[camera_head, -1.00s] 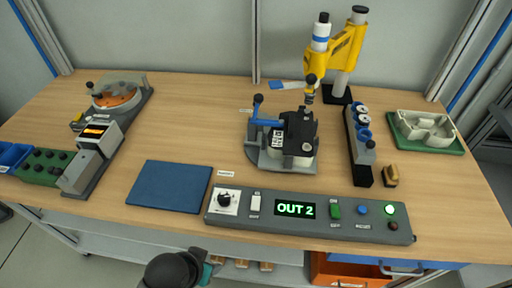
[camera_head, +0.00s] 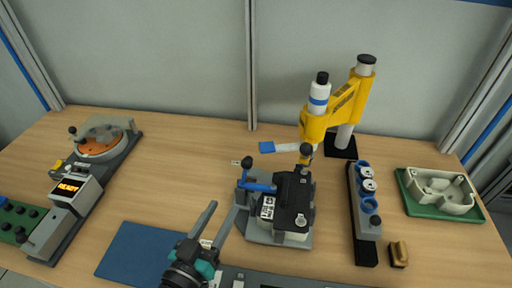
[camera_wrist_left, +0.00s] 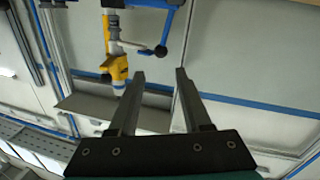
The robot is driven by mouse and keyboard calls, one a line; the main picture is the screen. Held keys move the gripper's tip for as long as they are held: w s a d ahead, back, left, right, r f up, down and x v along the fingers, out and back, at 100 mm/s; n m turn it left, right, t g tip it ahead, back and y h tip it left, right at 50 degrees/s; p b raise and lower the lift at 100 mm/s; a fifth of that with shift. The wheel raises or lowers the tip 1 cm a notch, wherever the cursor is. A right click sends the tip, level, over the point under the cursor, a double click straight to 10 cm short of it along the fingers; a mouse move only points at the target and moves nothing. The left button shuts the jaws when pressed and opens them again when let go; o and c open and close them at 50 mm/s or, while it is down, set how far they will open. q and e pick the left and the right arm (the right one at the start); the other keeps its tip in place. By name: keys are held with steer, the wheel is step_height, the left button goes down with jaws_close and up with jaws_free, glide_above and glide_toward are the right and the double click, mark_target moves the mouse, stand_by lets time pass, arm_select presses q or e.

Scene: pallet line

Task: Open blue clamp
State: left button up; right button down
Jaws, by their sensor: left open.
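The blue clamp (camera_head: 261,186) is a blue lever arm with a black ball knob at its upper left end. It sits at the left side of the grey fixture (camera_head: 262,237), beside a black block (camera_head: 293,198) on top. My left gripper (camera_head: 225,206) is open and empty, at the lower left of the fixture, its fingers pointing toward the clamp. In the head view its right finger overlaps the fixture's left edge; contact cannot be told. In the left wrist view the blue lever (camera_wrist_left: 167,27) appears beyond the open fingers (camera_wrist_left: 160,73). My right gripper is not in view.
A yellow press (camera_head: 316,125) stands behind the fixture. A rack with blue-ringed parts (camera_head: 366,225) and a green tray (camera_head: 412,205) are to the right. A blue mat (camera_head: 135,250) lies front left. The table between fixture and left device (camera_head: 80,185) is clear.

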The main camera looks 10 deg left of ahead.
mark_target(244, 168)
arm_select(q)
steer(key=w, duration=0.4)
steer(key=w+d, duration=0.1)
steer(key=w, duration=0.3)
steer(key=w+d, duration=0.1)
steer(key=w, duration=0.4)
steer(key=shift+w+d+r, duration=0.1)
steer(key=shift+d, duration=0.1)
steer(key=shift+w+d, duration=0.15)
steer(key=shift+w, duration=0.55)
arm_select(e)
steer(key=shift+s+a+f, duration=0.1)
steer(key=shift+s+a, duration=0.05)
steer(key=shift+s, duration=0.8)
arm_select(q)
jaws_close()
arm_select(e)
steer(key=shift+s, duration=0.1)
